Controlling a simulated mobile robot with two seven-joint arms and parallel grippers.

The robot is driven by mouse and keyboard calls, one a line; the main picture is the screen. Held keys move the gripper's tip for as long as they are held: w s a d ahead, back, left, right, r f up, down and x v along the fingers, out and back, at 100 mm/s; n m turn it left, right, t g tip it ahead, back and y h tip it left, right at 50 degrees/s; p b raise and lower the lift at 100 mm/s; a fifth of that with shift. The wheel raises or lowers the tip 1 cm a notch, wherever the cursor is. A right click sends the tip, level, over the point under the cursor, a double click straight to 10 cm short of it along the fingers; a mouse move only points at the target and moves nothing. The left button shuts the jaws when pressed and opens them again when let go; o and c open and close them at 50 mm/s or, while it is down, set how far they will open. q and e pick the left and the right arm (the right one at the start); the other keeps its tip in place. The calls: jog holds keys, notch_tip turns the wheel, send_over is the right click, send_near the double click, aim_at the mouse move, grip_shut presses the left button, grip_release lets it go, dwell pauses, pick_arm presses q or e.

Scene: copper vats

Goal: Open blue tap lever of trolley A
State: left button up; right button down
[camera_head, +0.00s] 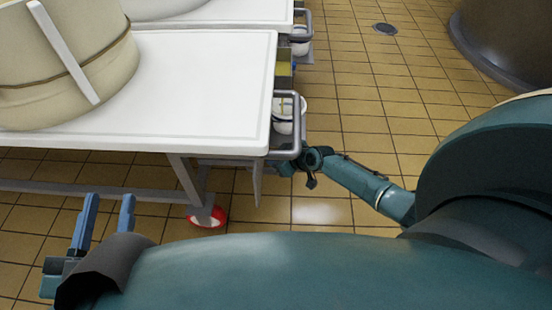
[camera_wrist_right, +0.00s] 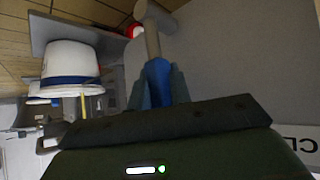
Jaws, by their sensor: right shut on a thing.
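The near trolley (camera_head: 200,75) has a white top with a large cream vat (camera_head: 60,60) on it. My right gripper (camera_head: 288,168) is at this trolley's right end, just below the top's edge. In the right wrist view its fingers (camera_wrist_right: 158,88) are shut on the blue tap lever (camera_wrist_right: 157,72), at the end of a grey bar (camera_wrist_right: 151,38). The lever is hidden in the head view, and no letter A shows. My left gripper (camera_head: 110,198) is open and empty, left of the trolley's leg.
A white bucket (camera_head: 284,125) sits in a grey rail holder at the trolley's end. A thin yellow line, stream or rod, shows at its mouth. A red-white caster (camera_head: 206,216) is below. A second trolley (camera_head: 225,12) stands behind. Tiled floor is free on the right.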

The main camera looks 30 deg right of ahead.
jog(key=c, duration=1.3)
grip_release()
pick_arm(q)
jog(key=shift+r, duration=0.1)
pick_arm(e)
jog(key=shift+s+r, duration=0.15)
jog(key=shift+r, duration=0.05)
pick_arm(q)
jog(key=a+m+y+p, duration=0.1)
jog(key=p, duration=0.5)
jog(key=shift+s+a+g+y+p, duration=0.1)
jog(key=shift+a+g+y+p, duration=0.05)
jog(key=shift+g+y+p, duration=0.2)
pick_arm(e)
jog(key=v, duration=1.2)
jog(key=shift+s+r, duration=0.2)
jog(key=shift+s, duration=0.05)
jog(key=shift+d, duration=0.15)
